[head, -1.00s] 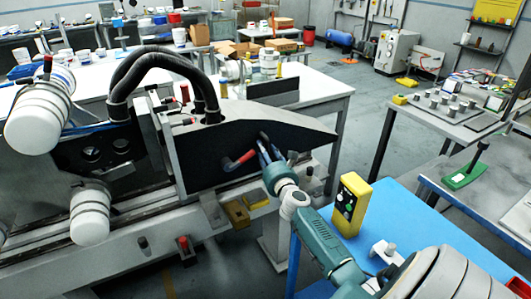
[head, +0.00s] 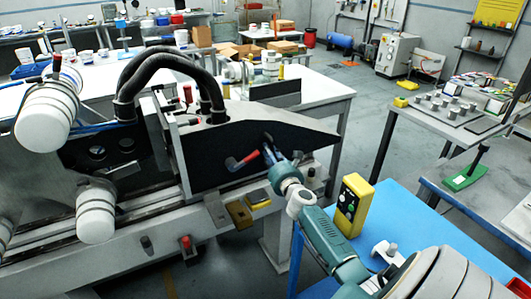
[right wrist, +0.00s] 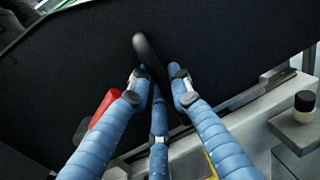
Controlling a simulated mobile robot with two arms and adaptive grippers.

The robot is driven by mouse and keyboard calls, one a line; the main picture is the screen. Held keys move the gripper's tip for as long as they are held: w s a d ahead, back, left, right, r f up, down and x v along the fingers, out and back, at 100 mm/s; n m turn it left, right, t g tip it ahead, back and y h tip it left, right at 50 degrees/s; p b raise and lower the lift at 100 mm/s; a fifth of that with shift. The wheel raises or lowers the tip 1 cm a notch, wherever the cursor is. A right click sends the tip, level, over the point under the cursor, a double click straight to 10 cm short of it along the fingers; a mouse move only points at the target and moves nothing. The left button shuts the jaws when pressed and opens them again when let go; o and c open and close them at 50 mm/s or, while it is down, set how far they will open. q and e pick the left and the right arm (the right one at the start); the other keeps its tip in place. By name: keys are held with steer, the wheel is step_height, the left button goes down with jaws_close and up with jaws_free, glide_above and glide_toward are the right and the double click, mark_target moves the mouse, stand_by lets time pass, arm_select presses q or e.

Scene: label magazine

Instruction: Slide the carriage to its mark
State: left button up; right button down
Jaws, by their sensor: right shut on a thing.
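The carriage carries a dark side panel (head: 215,150) with a sloped grey top and black hoses (head: 165,65), and stands on a long rail bed (head: 130,240). My right gripper (head: 270,154) is at the panel's right part. In the right wrist view, its blue fingers (right wrist: 158,88) are shut around a black handle (right wrist: 146,55) in front of the panel. A red-gripped lever (head: 243,160) is just left of the gripper, apart from it. A yellow block (head: 239,215) sits at the bed's front edge. I cannot make out a clear mark. My left gripper is not in view.
A yellow control box (head: 352,204) stands on a blue table (head: 400,215), close to my right arm. A bench with metal parts (head: 450,115) is at right.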

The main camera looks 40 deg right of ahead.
mark_target(284, 139)
steer(key=d, duration=0.2)
steer(key=s+d, duration=0.1)
steer(key=d, duration=0.4)
steer(key=shift+s+r, duration=0.4)
steer(key=shift+s+d+f, duration=0.15)
steer(key=shift+d+f, duration=0.3)
steer(key=shift+d, duration=0.35)
steer(key=c, duration=1.8)
jaws_free()
steer(key=shift+a, duration=0.1)
steer(key=shift+o, duration=0.9)
steer(key=shift+a+r, duration=0.1)
steer(key=shift+a, duration=0.3)
steer(key=shift+s+a, duration=0.1)
steer(key=shift+s, duration=0.05)
steer(key=v, duration=0.7)
